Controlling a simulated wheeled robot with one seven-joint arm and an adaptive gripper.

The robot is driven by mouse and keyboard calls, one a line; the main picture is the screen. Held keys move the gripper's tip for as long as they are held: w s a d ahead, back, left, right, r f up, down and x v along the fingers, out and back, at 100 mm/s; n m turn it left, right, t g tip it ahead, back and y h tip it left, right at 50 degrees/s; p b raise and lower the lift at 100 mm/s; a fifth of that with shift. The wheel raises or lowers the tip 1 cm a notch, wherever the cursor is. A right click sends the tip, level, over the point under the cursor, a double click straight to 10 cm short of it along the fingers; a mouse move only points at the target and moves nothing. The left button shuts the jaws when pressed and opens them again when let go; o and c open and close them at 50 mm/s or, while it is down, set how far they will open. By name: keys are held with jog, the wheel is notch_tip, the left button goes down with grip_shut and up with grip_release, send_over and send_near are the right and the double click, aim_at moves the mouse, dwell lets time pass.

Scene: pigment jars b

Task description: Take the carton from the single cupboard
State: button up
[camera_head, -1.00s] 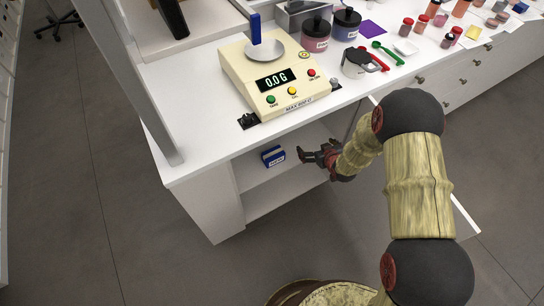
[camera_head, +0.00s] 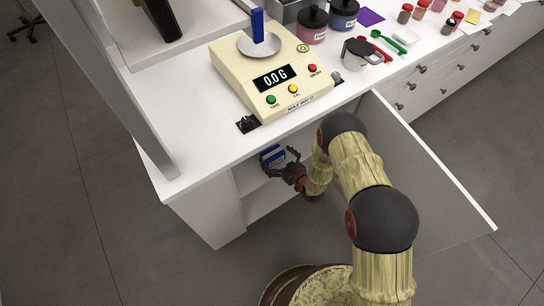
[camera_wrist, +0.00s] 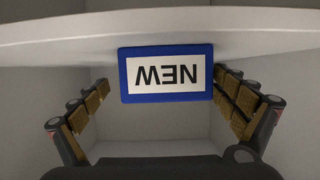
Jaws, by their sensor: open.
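The carton (camera_head: 272,156) is a small blue box with a white label, on a shelf inside the open cupboard (camera_head: 262,196) under the counter. In the wrist view the carton (camera_wrist: 167,73) shows its face with "NEW" upside down, ahead of my gripper. My gripper (camera_head: 281,160) is open at the cupboard mouth, its fingers close to the carton. The carton's far side is hidden.
The cupboard door (camera_head: 425,180) stands open on the right, beside my arm. A shelf or counter edge (camera_wrist: 80,35) runs across the top of the wrist view. A scale (camera_head: 270,75) stands on the counter (camera_head: 180,110) above.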

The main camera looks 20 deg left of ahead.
aim_at(268, 150)
jog(key=x, duration=0.1)
jog(key=b+x, duration=0.1)
jog(key=x, duration=0.1)
jog(key=b+x, duration=0.1)
jog(key=x, duration=0.1)
jog(key=shift+s+a, duration=0.2)
jog(key=shift+s, duration=0.15)
jog(key=shift+w+a, duration=0.25)
jog(key=shift+r, duration=0.1)
jog(key=c, duration=0.3)
jog(key=c, duration=1)
